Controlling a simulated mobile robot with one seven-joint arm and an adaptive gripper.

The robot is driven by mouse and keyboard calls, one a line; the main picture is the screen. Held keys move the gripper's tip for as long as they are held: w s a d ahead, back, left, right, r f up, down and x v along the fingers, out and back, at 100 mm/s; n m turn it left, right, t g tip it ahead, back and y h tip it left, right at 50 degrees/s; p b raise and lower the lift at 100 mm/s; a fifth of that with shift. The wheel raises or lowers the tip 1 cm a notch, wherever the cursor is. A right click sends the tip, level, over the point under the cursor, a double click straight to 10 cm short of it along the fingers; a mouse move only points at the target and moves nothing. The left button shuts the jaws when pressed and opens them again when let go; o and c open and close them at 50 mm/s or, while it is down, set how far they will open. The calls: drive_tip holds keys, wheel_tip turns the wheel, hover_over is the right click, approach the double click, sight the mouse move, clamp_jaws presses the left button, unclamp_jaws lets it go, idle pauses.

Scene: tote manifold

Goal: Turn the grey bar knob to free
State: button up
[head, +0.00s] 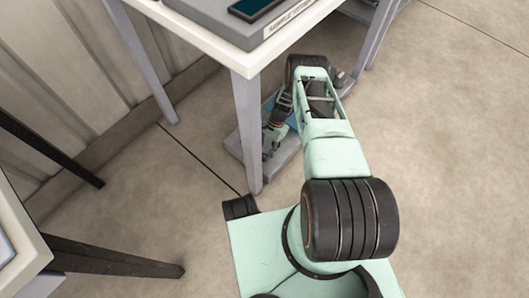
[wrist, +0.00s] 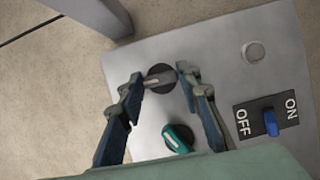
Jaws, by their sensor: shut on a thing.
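The grey bar knob (wrist: 158,79) is a grey bar on a dark round base, on a grey metal panel (wrist: 215,45) in the wrist view. Its bar lies nearly level across the picture. My gripper (wrist: 162,75) is shut on the bar, one fingertip at each end of it. No "free" mark shows around the knob; the fingers hide part of its surroundings. In the head view my gripper (head: 271,134) is low beside the table leg, over the panel, and the knob cannot be made out there.
A blue switch (wrist: 271,123) on a black ON/OFF plate (wrist: 246,117) is at the right. A round pale button (wrist: 253,52) is above it. A table leg (head: 249,130) stands close to my arm.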

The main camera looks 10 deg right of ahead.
drive_tip(key=shift+n, duration=0.3)
idle(0.4)
drive_tip(key=o, duration=1.2)
drive_tip(key=shift+c, duration=0.2)
